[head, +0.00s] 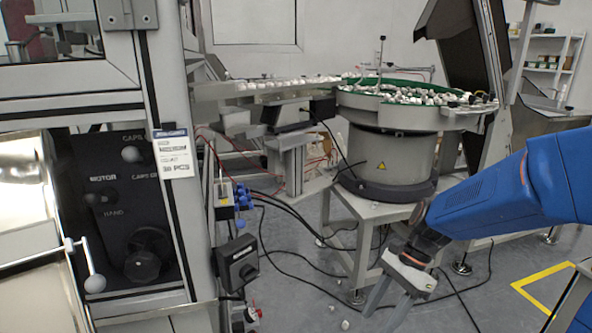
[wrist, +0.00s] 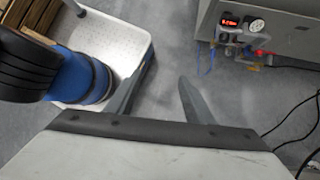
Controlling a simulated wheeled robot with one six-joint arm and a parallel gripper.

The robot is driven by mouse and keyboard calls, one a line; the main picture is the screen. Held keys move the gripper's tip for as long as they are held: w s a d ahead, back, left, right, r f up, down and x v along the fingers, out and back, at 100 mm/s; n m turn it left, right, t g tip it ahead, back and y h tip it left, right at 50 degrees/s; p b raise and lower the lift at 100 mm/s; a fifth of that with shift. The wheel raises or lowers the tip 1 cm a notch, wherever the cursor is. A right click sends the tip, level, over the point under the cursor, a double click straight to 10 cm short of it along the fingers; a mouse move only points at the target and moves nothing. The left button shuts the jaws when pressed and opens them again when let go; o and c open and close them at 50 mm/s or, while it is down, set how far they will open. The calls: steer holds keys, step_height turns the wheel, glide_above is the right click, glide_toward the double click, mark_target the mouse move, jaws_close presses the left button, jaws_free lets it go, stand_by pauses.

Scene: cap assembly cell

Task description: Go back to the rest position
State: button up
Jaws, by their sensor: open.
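My gripper (head: 388,302) hangs at the end of my blue arm at the lower right of the head view, pointing down over the grey floor. Its two grey fingers are apart with nothing between them. In the wrist view my gripper (wrist: 157,85) also shows open and empty, with bare floor behind the fingers. It touches nothing that I can see.
A bowl feeder (head: 392,160) full of white caps stands on a metal table behind my gripper. The machine's control panel (head: 118,205) is at left. Cables (head: 300,275) lie on the floor. A white tray (wrist: 118,40) stands at upper left in the wrist view.

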steer(key=s+d+r+n+t+h, duration=0.5)
steer(key=s+d+r+n+t, duration=0.3)
steer(key=n, duration=0.6)
steer(key=shift+s+d+r+n, duration=0.3)
steer(key=shift+s+d+r, duration=0.45)
steer(key=shift+s, duration=0.55)
